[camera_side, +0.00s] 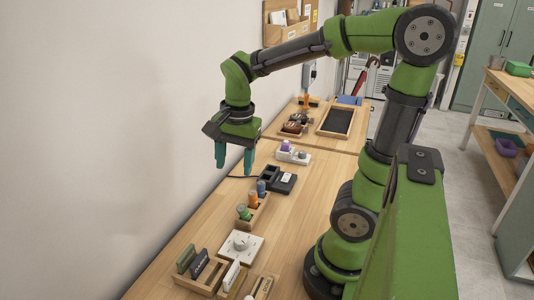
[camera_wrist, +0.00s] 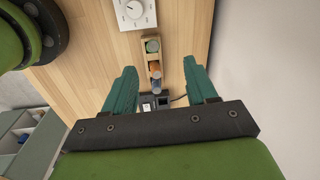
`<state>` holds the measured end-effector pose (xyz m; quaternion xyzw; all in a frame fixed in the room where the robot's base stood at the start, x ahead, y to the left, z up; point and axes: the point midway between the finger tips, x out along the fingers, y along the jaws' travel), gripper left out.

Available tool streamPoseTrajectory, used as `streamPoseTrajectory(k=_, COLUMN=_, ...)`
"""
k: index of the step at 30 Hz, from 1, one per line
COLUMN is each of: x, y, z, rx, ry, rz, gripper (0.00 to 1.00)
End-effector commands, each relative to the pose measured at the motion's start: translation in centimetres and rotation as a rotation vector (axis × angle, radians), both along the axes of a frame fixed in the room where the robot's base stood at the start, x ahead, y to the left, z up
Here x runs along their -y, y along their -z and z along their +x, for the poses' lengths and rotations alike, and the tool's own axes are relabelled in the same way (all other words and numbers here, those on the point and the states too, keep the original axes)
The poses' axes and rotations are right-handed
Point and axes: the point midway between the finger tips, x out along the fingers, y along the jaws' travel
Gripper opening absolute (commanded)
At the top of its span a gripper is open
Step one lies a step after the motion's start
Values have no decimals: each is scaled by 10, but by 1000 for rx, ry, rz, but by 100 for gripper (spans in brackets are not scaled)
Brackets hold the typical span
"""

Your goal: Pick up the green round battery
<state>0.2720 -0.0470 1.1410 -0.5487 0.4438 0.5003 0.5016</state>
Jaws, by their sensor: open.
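The green round battery (camera_side: 243,211) stands upright in the near end of a small wooden holder (camera_side: 263,212), beside an orange battery (camera_side: 253,199) and a blue one (camera_side: 261,187). In the wrist view the green battery (camera_wrist: 152,46) shows its round top, with the orange battery (camera_wrist: 154,67) and the blue one (camera_wrist: 156,84) below it in the picture. My gripper (camera_side: 234,168) is open and empty, pointing down, above and apart from the holder. In the wrist view, its fingertips (camera_wrist: 159,67) appear on either side of the row, with the green battery slightly beyond them.
A black charger (camera_side: 281,181) with a cable sits behind the holder. A white dial box (camera_side: 240,246) stands in front, with wooden racks of upright cards (camera_side: 203,268) farther forward. A wall (camera_side: 100,130) bounds the table on the left.

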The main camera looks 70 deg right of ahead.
Motion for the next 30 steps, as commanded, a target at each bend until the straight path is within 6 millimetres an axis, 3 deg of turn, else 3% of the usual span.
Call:
streamPoseTrajectory(k=4, x=11, y=-4, z=-2, rx=-62, ry=299, rz=-4, gripper=57)
streamPoseTrajectory(k=11, x=11, y=3, z=-6, rx=-84, ry=448, rz=4, gripper=57)
streamPoseTrajectory(k=24, x=12, y=92, z=-4, rx=-86, ry=445, rz=5, gripper=57)
streamPoseTrajectory(k=30, x=13, y=111, z=-3, rx=-81, ry=445, rz=5, gripper=57)
